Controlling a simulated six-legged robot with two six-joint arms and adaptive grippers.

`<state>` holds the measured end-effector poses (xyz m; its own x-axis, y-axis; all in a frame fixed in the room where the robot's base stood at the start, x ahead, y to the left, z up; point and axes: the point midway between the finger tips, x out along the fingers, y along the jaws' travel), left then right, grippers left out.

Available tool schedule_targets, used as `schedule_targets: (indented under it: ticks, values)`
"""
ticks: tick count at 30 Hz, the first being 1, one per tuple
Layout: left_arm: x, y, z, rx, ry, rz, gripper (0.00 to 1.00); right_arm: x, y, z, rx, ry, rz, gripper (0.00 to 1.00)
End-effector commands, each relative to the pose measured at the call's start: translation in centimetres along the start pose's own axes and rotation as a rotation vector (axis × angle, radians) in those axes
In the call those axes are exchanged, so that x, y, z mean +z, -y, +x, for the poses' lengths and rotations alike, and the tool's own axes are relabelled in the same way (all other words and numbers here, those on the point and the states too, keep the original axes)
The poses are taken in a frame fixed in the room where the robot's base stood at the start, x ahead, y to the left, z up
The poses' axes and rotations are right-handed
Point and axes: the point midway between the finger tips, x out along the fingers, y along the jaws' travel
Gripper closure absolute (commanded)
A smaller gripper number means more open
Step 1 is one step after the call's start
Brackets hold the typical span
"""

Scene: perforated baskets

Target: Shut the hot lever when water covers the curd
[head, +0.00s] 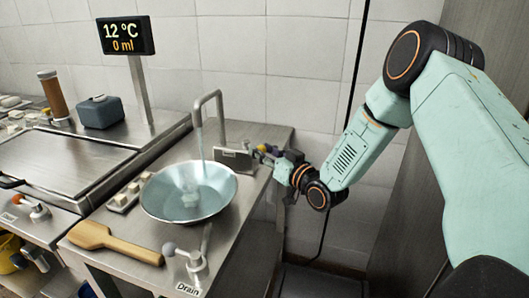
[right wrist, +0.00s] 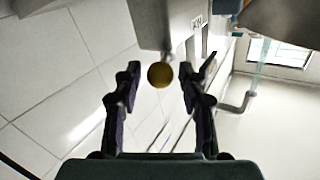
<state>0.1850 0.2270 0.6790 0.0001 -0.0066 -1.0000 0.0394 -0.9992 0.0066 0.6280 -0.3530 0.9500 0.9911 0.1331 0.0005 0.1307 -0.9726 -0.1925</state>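A round metal bowl (head: 156,205) on the counter holds water, with a pale block, perhaps the curd, blurred in it. A thin stream falls from the curved spout (head: 209,97) into the bowl. A metal tap box (head: 232,158) stands behind the bowl. My right gripper (head: 268,155) is beside this box. In the right wrist view, its two fingers (right wrist: 160,85) are spread apart, with a yellow-brown ball knob (right wrist: 160,75) between them and a gap on each side. I cannot tell whether this is the hot lever. My left gripper is out of view.
A display (head: 126,36) reads 12 °C and 0 ml. A wooden paddle (head: 115,243) and a lever (head: 190,255) labelled Drain are in front of the bowl. Pale cubes (head: 128,194) lie left of it. The wall is close behind the counter.

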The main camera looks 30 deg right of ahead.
Motion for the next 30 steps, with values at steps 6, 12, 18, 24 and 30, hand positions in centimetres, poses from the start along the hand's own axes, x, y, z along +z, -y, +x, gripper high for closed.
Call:
schedule_targets:
  ticks: [6, 12, 18, 24, 30]
  values:
    - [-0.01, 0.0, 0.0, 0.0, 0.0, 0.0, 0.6, 0.03, -0.01, -0.02, 0.0, 0.0, 0.0, 0.8]
    - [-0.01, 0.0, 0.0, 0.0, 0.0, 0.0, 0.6, 0.04, 0.0, -0.03, 0.0, 0.0, 0.0, 0.97]
    - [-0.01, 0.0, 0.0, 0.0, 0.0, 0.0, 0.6, 0.05, 0.0, -0.03, 0.0, 0.001, 0.0, 1.0]
    - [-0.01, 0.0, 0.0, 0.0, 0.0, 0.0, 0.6, 0.06, 0.0, -0.04, 0.0, 0.001, 0.0, 1.0]
    - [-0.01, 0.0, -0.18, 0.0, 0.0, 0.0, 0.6, -0.12, -0.22, 0.11, -0.032, 0.002, 0.001, 1.0]
